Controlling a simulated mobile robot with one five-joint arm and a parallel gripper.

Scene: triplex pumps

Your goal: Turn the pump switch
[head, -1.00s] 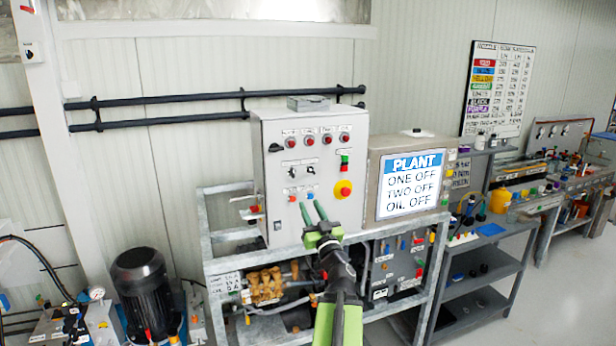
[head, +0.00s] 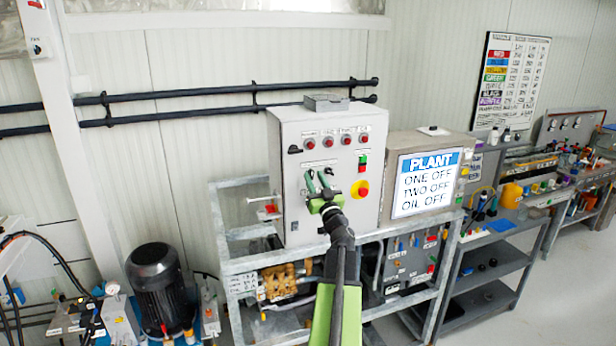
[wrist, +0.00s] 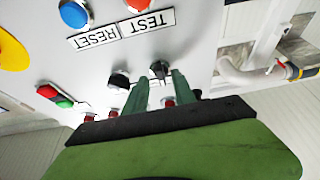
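The grey control cabinet (head: 345,215) stands on a metal frame in the middle of the head view. In the wrist view, which shows the panel upside down, there are two black rotary switches: one on the left (wrist: 118,79) and one on the right (wrist: 160,69). My gripper (head: 318,178) is at the panel's front, at switch height, and partly hides the switches in the head view. In the wrist view my gripper's two green fingers (wrist: 161,80) are apart, with the right-hand switch between their tips. I cannot tell whether they touch it.
A sign (head: 428,183) reads PLANT, ONE OFF, TWO OFF, OIL OFF. A red-and-yellow stop button (head: 361,189) is right of my gripper. TEST (wrist: 148,22) and RESET (wrist: 97,39) labels show in the wrist view. A black motor (head: 158,287) stands lower left.

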